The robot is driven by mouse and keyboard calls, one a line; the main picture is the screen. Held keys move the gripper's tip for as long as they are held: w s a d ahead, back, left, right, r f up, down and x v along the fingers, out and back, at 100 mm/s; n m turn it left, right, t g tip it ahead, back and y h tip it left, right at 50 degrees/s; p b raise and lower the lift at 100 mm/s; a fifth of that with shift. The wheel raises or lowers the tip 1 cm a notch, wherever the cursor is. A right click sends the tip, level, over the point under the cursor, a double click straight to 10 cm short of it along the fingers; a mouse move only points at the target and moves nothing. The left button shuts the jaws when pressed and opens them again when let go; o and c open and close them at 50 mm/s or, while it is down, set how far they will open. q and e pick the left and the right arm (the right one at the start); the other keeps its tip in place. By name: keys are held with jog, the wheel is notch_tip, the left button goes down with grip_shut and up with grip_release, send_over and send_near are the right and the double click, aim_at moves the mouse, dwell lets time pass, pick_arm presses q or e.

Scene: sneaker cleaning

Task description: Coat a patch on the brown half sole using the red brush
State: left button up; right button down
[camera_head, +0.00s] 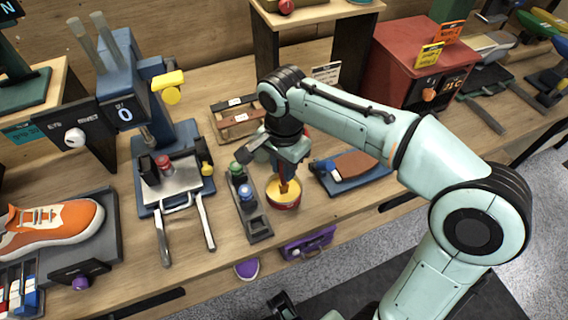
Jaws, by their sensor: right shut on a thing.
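My right gripper (290,150) is shut on a brush, mostly hidden by the fingers and wrist. A bit of red shows beside the gripper. The brush's orange-brown lower end (284,187) points down into a round pot (283,203) with a red outside and yellow contents. My left gripper is not clearly in view.
A dark holder (259,229) with green-topped and blue-topped tools stands just left of the pot. A blue press (150,110) and an orange sneaker (50,222) are farther left. A red box (405,65) stands behind the half sole. The table's front edge is close to the pot.

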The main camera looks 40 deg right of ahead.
notch_tip(320, 180, up, 4)
jog(key=p, duration=0.3)
jog(key=shift+w+r+p, duration=0.1)
jog(key=shift+r+p, duration=1.1)
jog(key=shift+r, duration=0.05)
